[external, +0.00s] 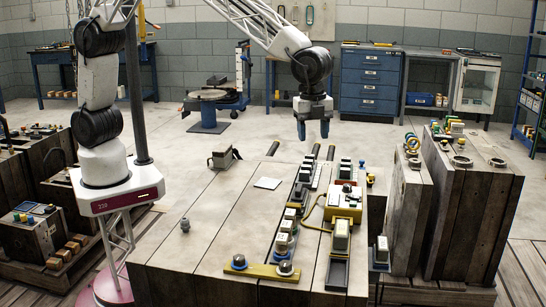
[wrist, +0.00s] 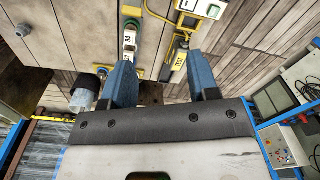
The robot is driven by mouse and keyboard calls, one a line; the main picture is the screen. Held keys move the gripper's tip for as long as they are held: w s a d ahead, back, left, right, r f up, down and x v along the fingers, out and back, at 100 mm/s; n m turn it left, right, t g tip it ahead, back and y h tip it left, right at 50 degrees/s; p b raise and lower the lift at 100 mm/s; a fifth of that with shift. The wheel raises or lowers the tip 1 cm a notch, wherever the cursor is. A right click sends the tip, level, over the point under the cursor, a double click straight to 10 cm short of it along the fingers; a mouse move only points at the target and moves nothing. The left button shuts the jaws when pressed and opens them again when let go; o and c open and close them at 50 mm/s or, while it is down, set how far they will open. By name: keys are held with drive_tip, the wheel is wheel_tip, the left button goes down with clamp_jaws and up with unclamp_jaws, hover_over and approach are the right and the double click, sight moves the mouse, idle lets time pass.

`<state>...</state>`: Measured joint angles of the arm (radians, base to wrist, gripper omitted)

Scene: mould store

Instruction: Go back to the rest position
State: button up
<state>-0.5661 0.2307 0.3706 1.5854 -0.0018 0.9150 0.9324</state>
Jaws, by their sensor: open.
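My gripper (external: 314,131) hangs in the air with its two blue fingers pointing down, above and beyond the far edge of the large wooden block (external: 200,225) in the external view. In the wrist view my gripper (wrist: 162,78) shows its two blue fingers spread apart, with nothing held between them. Parts of the wooden block lie below and beyond the fingers. The upper part of my arm runs out of the top of the external view.
A rail with several small modules (external: 283,240) and a yellow control box (external: 343,202) stand on the block. A yellow bar (external: 262,271) lies at its front. Tall wooden moulds (external: 470,215) stand at right. A round stand (external: 208,115) and blue drawers (external: 370,80) are behind, with open floor between.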

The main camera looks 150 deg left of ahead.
drive_tip(key=s+d+r+n, duration=0.1)
drive_tip(key=s+d+r, duration=0.4)
drive_tip(key=d, duration=0.5)
drive_tip(key=s+d+r+t, duration=0.1)
drive_tip(key=s+d+r, duration=0.4)
drive_tip(key=d, duration=0.4)
drive_tip(key=s+d+r+n, duration=0.1)
drive_tip(key=s+d+r, duration=0.4)
drive_tip(key=d, duration=0.5)
drive_tip(key=s+d, duration=0.5)
drive_tip(key=s, duration=0.4)
drive_tip(key=s+d+f+n, duration=0.1)
drive_tip(key=s+d, duration=0.5)
drive_tip(key=s, duration=0.3)
drive_tip(key=s+d+n+t, duration=0.1)
drive_tip(key=s+d, duration=0.5)
drive_tip(key=s, duration=0.3)
drive_tip(key=shift+s+f, duration=0.3)
drive_tip(key=shift+f, duration=0.05)
